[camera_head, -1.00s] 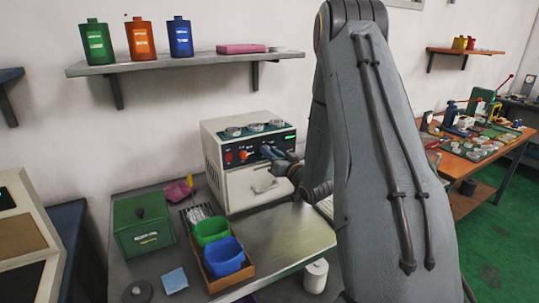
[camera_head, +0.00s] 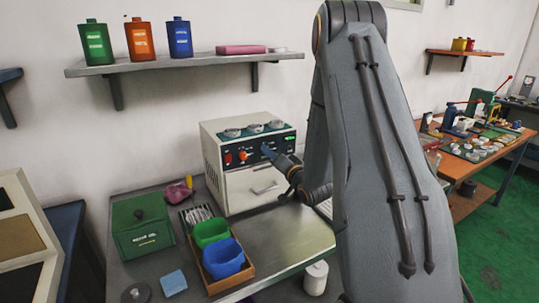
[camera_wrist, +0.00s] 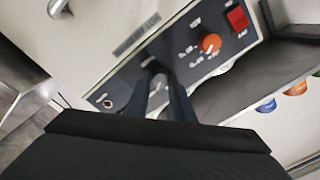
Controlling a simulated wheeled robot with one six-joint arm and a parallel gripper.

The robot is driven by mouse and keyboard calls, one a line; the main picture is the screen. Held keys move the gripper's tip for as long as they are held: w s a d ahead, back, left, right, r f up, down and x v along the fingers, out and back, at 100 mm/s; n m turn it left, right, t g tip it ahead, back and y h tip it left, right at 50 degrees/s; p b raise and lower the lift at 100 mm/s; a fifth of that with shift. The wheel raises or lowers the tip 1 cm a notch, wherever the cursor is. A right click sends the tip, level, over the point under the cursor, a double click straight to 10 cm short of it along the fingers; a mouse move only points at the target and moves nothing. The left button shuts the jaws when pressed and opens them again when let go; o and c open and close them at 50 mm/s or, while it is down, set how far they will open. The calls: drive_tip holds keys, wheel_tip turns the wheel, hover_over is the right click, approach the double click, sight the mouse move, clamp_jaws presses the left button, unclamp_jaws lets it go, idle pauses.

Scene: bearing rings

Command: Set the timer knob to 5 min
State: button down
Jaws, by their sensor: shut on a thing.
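The white cabinet unit (camera_head: 237,190) stands on the grey bench, with a dark control panel across its upper front. My gripper (camera_head: 267,151) reaches this panel from the right. In the wrist view its two dark fingers (camera_wrist: 160,80) are shut on a grey knob, taken as the timer knob, which they largely hide. Its pointer and the scale marks around it cannot be read. An orange knob (camera_wrist: 210,43) and a red switch (camera_wrist: 237,18) sit beside it on the panel, clear of the fingers.
The cabinet's front handle (camera_head: 265,189) is below the gripper. Several round parts lie on top of the cabinet. The bench's right front is mostly clear.

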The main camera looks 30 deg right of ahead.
idle(0.3)
drive_tip(key=c, duration=1.5)
unclamp_jaws()
drive_tip(key=shift+c, duration=0.2)
drive_tip(key=s+b, duration=0.2)
drive_tip(key=s, duration=0.6)
drive_tip(key=shift+d, duration=0.2)
drive_tip(key=shift+w+f, duration=0.1)
drive_tip(key=shift+f, duration=0.05)
